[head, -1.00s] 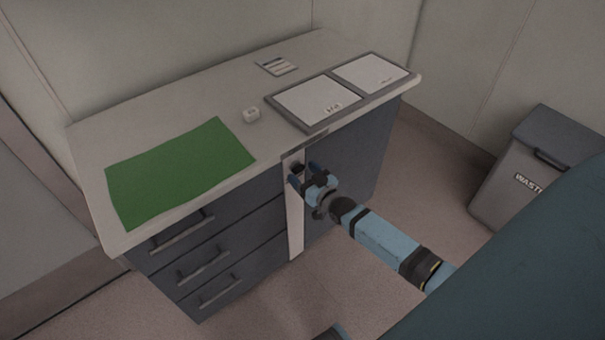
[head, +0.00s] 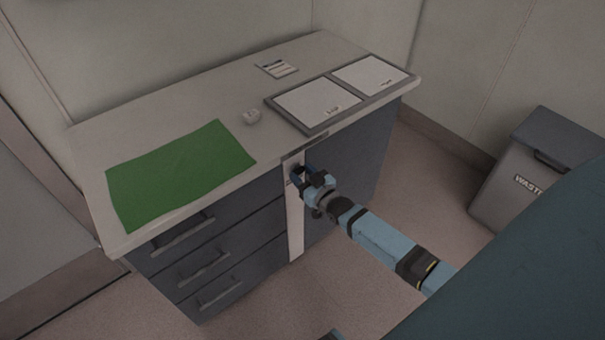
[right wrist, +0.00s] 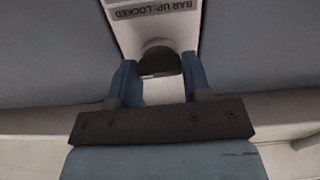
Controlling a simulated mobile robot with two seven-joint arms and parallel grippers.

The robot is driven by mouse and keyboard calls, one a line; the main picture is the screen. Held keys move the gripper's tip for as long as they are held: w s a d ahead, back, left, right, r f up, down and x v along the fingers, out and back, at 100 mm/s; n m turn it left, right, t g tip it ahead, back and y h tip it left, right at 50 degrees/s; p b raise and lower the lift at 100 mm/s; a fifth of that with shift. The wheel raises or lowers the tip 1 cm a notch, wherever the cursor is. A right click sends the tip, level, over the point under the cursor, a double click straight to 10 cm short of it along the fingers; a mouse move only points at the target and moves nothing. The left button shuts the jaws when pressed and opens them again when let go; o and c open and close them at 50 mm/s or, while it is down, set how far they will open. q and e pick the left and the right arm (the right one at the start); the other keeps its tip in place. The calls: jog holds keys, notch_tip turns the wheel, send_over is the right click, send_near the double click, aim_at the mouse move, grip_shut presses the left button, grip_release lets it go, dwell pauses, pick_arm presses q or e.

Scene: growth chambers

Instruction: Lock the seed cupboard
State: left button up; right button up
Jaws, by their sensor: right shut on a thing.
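The seed cupboard is the dark blue-grey door (head: 352,178) under the right part of the bench. A pale strip (head: 295,226) runs down beside it and carries the lock. In the right wrist view a label plate (right wrist: 152,14) on the strip reads "BAR UP: LOCKED", upside down in that picture. The dark lock knob (right wrist: 159,61) sits just beside the label. My right gripper (head: 301,174) is at the strip's upper part, its two blue fingers (right wrist: 160,80) shut on the knob. How the bar stands is hidden by the gripper.
Drawers (head: 205,265) are left of the strip. A waste bin (head: 510,182) stands right.

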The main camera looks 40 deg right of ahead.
jog(key=shift+r+n+p, duration=0.1)
jog(key=shift+n+p, duration=0.25)
jog(key=shift+n, duration=0.25)
jog(key=n+p, duration=0.1)
jog(key=n, duration=0.1)
jog(key=shift+n, duration=0.3)
jog(key=n+p, duration=0.1)
jog(key=n, duration=0.2)
jog(key=shift+n, duration=0.3)
jog(key=n, duration=0.4)
jog(key=shift+a+f+n, duration=0.1)
jog(key=shift+f+n, duration=0.1)
jog(key=shift+n, duration=0.1)
pick_arm(q)
jog(key=shift+a+r+b, duration=0.1)
jog(key=shift+r+b, duration=0.05)
jog(key=shift+b, duration=0.65)
pick_arm(e)
jog(key=shift+n, duration=2.7)
jog(key=o, duration=0.9)
